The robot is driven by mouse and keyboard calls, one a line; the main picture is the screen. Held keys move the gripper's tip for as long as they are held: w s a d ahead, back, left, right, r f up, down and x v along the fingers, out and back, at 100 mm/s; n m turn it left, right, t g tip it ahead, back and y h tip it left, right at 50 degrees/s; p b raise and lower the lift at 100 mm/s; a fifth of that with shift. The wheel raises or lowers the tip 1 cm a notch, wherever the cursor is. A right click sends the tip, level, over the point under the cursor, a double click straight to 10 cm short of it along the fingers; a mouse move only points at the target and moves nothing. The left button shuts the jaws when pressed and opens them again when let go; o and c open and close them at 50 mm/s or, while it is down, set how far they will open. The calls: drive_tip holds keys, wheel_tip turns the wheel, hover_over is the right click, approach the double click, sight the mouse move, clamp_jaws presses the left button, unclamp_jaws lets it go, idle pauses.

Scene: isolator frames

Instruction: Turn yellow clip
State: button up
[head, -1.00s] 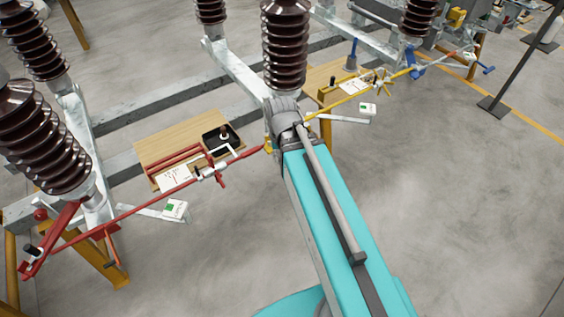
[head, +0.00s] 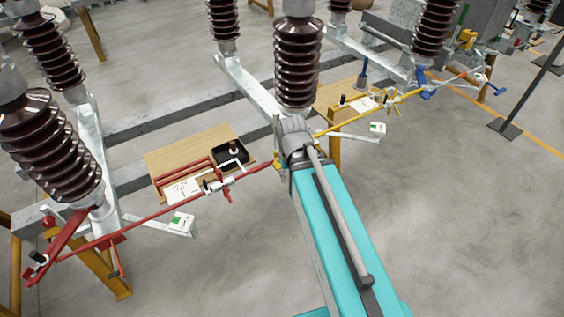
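A yellow rod (head: 352,121) runs from behind my arm up to the right, with a spoked yellow part (head: 393,101) near its far end. A small yellow piece (head: 277,160) shows just left of my arm's end, partly hidden; I cannot tell which yellow part is the clip. My arm reaches from the bottom right to the middle, under the central brown insulator. My gripper is hidden behind the arm's end, so its opening and any contact do not show.
Brown insulators (head: 298,62) stand on grey steel frames. A red rod (head: 150,216) runs left of my arm. A wooden board (head: 188,145) holds red bars and a black tray (head: 231,153). A blue clamp (head: 425,88) is at the upper right. Floor at lower right is clear.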

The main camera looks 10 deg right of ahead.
sight(276, 153)
drive_tip(key=w+r+m+p, duration=0.4)
drive_tip(key=w+m, duration=0.3)
drive_tip(key=m, duration=0.1)
drive_tip(key=w+a+r+m+p, duration=0.1)
drive_tip(key=w+r+m+p, duration=0.3)
drive_tip(key=w+m, duration=0.4)
drive_tip(key=shift+w+r+m, duration=0.2)
drive_tip(key=shift+r+m, duration=0.15)
drive_tip(key=shift+m, duration=0.25)
drive_tip(key=shift+f, duration=0.2)
wheel_tip(276, 153, down, 14)
drive_tip(key=b, duration=1.3)
drive_tip(key=shift+r, duration=0.25)
clamp_jaws()
